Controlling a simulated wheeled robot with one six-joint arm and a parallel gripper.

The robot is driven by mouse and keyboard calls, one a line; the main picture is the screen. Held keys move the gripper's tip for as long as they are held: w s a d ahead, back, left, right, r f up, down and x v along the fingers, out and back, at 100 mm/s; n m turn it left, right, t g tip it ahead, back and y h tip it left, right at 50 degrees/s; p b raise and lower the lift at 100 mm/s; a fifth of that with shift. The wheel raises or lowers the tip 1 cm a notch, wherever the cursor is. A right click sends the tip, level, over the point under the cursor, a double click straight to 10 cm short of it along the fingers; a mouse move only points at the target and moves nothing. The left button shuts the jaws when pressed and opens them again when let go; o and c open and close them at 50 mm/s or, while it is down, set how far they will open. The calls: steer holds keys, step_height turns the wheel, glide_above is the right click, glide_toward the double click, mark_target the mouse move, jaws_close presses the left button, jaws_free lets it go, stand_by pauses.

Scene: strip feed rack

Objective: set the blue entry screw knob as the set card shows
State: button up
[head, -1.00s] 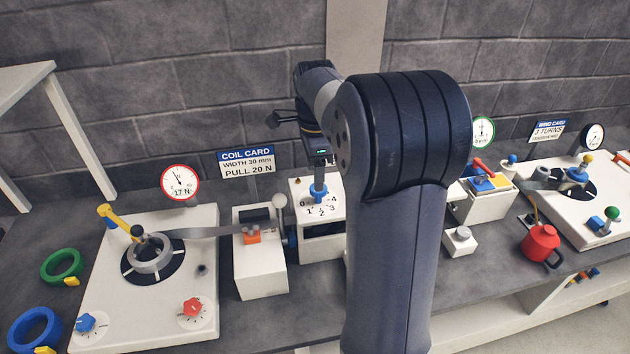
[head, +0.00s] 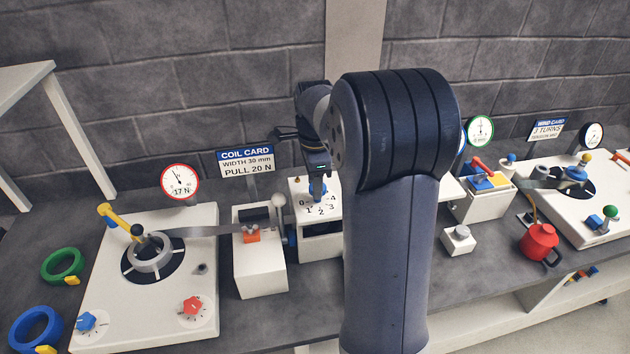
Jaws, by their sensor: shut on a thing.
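The blue entry screw knob (head: 318,190) sits on top of a white box (head: 318,240) near the middle of the bench, over a dial marked with 0 to 4. My gripper (head: 317,180) reaches down from above and is shut on the blue knob. The fingertips are small here, and my arm covers the right side of the box and part of the dial. The knob's exact pointer reading is too small to tell. No set card is readable; one may be hidden behind my arm.
Left of the box stand a white block with an orange clamp (head: 251,235) and a white-knobbed lever (head: 278,201), close to my gripper. A coil card (head: 246,161) and gauge (head: 180,181) stand behind. A red can (head: 539,243) is at the right.

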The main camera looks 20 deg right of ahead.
steer(key=c, duration=0.3)
steer(key=shift+n, duration=0.3)
steer(key=n+p, duration=0.1)
steer(key=n, duration=0.2)
steer(key=shift+s, duration=0.1)
steer(key=n, duration=0.5)
steer(key=shift+s+p, duration=0.15)
steer(key=shift+p, duration=0.2)
steer(key=n, duration=0.4)
steer(key=shift+d+n, duration=0.15)
steer(key=shift+n, duration=0.15)
steer(key=shift+s+d+n+p, duration=0.1)
steer(key=shift+n+p, duration=0.35)
steer(key=shift+n, duration=1.75)
